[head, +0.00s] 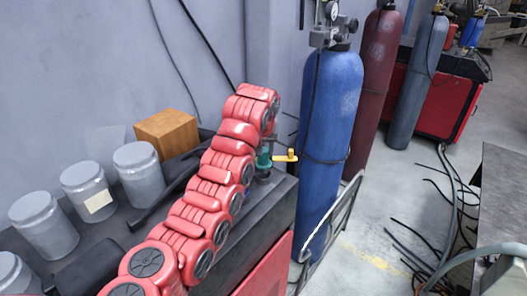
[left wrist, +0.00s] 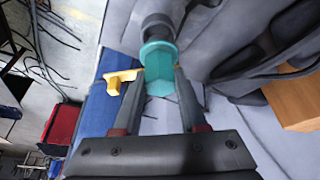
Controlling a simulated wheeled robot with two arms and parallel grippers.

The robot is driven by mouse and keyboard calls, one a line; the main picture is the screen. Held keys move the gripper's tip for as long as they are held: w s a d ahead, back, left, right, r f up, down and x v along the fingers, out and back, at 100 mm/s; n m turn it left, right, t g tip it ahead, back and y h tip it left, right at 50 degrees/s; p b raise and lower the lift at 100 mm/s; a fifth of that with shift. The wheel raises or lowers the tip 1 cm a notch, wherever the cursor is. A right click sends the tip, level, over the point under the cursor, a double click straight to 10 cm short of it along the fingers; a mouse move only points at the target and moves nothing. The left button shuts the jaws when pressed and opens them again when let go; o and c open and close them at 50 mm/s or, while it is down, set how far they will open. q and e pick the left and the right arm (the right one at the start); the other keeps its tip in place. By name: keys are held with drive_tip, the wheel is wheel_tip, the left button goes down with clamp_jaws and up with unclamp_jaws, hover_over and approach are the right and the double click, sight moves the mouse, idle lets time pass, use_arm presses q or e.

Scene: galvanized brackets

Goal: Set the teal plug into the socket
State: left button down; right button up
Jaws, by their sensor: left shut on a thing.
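The teal plug (head: 264,157) shows small in the head view, just right of my red left arm. In the left wrist view the teal plug (left wrist: 158,66) is between the fingertips of my left gripper (left wrist: 160,77), which is shut on it. A dark grey round part, seemingly the socket (left wrist: 158,28), lies right at the plug's flanged end. I cannot tell whether the plug touches it or sits inside it. My arm hides most of the left gripper (head: 262,166) in the head view. My right gripper is not in view.
A yellow piece (head: 286,157) juts out beside the plug; it also shows in the left wrist view (left wrist: 119,79). A blue gas cylinder (head: 330,125) stands close on the right. Grey canisters (head: 138,172) and an orange-brown box (head: 167,133) stand left of my arm.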

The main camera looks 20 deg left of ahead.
sight(264, 164)
use_arm(q)
drive_tip(key=shift+f+b, duration=1.4)
drive_tip(key=shift+f, duration=0.35)
drive_tip(key=shift+c, duration=1.8)
unclamp_jaws()
drive_tip(key=shift+r, duration=0.15)
drive_tip(key=shift+s+r+b, duration=0.15)
drive_tip(key=shift+r+b, duration=0.15)
drive_tip(key=shift+b, duration=0.05)
drive_tip(key=p+v, duration=0.4)
drive_tip(key=v, duration=1.2)
drive_tip(key=shift+r, duration=0.3)
drive_tip(key=shift+s, duration=0.1)
